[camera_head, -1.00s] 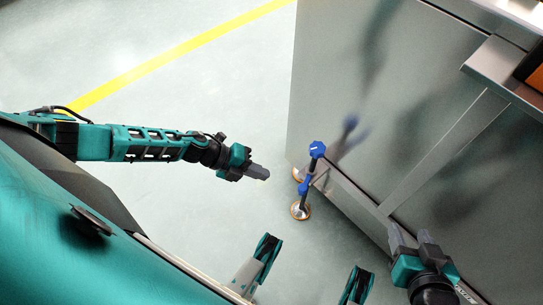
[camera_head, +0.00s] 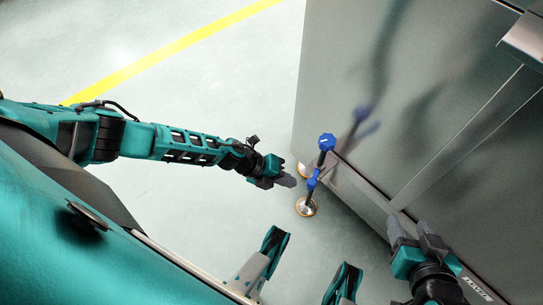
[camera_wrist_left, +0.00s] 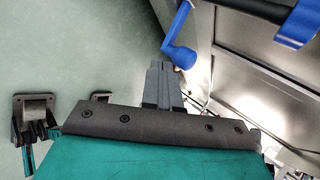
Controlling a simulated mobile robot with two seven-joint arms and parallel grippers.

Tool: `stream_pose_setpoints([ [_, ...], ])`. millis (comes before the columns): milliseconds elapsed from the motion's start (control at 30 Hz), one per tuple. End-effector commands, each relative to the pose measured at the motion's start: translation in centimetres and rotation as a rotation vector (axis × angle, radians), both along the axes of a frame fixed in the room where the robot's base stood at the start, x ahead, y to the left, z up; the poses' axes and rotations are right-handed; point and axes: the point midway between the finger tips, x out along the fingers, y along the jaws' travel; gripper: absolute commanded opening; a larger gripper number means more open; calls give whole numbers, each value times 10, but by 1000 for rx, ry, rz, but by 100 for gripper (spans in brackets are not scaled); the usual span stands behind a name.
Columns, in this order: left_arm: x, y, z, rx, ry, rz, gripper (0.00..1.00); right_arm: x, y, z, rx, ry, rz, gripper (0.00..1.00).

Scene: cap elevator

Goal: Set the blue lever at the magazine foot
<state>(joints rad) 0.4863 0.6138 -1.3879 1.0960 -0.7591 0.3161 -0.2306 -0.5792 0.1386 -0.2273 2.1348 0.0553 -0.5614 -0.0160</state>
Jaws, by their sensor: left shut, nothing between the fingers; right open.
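The blue lever (camera_head: 314,180) sits low beside the steel cabinet, above a round metal foot, with a blue knob (camera_head: 326,142) at the top of its dark rod. My left gripper (camera_head: 291,181) is shut and empty, its fingertips just left of the lever's lower blue part. In the left wrist view the closed fingers (camera_wrist_left: 163,88) point toward the blue lever (camera_wrist_left: 180,45), whose rounded end lies close by their tips; I cannot tell whether they touch. Another blue part (camera_wrist_left: 299,25) shows at the upper right there. My right gripper (camera_head: 414,236) is open and empty, near the cabinet's lower edge.
The large steel cabinet (camera_head: 390,110) fills the right side and mirrors the blue parts. A round metal foot (camera_head: 306,207) stands on the floor under the lever. The pale floor (camera_head: 200,60) with a yellow line (camera_head: 180,48) is clear on the left.

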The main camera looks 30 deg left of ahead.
Motion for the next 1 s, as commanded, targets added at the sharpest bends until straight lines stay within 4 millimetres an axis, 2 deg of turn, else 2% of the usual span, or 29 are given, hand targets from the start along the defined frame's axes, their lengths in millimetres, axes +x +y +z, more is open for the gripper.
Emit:
stream_pose_setpoints([
  [100, 8, -14, 2, -1, -3, -1, 0, 1, 3, 2, 6, -4, 0, 53],
  [200, 11, -19, 2, 1, -1, 1, 0, 1, 3, 2, 7, -3, 1, 53],
  [667, 12, -24, 3, 0, 0, 6, 0, 1, 2, 3, 2, -3, 4, 53],
  [867, 12, -40, 7, -2, 1, 71, 0, 2, 0, 18, -1, -15, 0, 53],
  [1000, 12, -47, 4, -2, -2, 74, 0, 2, -5, 14, -9, -17, -6, 53],
])
